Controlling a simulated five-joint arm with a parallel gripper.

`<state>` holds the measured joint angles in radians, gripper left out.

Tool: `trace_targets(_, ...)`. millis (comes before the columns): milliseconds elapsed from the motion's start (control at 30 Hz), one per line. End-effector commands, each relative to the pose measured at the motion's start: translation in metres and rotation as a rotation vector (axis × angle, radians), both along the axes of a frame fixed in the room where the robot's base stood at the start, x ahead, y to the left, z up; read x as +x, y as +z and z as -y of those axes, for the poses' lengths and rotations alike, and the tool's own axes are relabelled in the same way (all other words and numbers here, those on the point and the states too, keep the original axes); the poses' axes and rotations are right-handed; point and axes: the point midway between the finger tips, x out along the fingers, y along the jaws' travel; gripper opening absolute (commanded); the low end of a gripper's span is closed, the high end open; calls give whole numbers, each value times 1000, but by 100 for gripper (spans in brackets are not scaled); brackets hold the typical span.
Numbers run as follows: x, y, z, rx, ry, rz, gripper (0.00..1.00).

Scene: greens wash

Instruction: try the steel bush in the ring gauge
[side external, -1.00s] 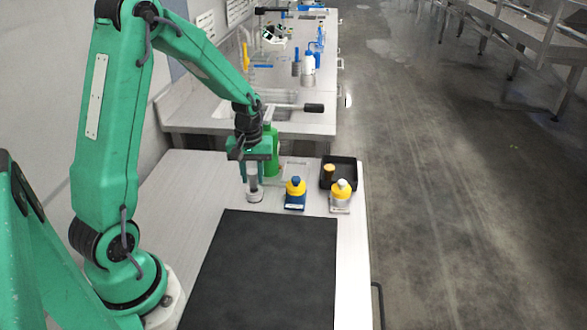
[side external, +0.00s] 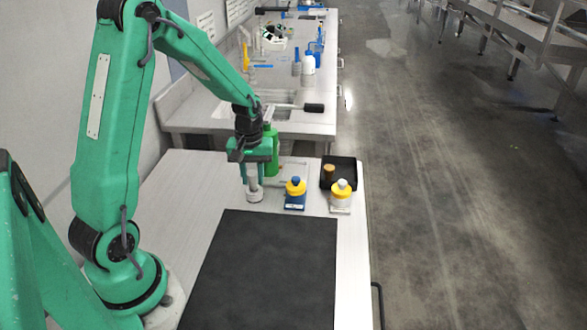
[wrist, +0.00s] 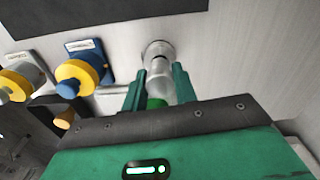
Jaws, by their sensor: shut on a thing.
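My gripper (side external: 253,180) is shut on the steel bush (wrist: 158,73), a pale grey cylinder held upright between the two green fingers (wrist: 158,88). Below it a short, wider pale ring (side external: 254,197), which looks like the ring gauge, sits on the light bench. It also shows in the wrist view (wrist: 157,47), just past the fingertips. The bush's lower end meets this ring. I cannot tell how far it is inside, as the bush hides part of the opening.
A blue-based yellow item (side external: 295,190) and a grey-based yellow item (side external: 341,192) stand to the right. A black tray (side external: 345,162) lies behind them. A green bottle (side external: 272,150) is close behind my gripper. The black mat (side external: 262,270) in front is empty.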

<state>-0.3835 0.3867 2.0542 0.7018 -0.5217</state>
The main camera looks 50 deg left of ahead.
Motion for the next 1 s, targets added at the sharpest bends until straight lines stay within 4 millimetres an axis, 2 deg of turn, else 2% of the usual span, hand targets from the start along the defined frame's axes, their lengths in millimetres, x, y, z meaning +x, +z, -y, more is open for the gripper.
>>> trace_targets(1000,0,-7,0,0,0,0,5)
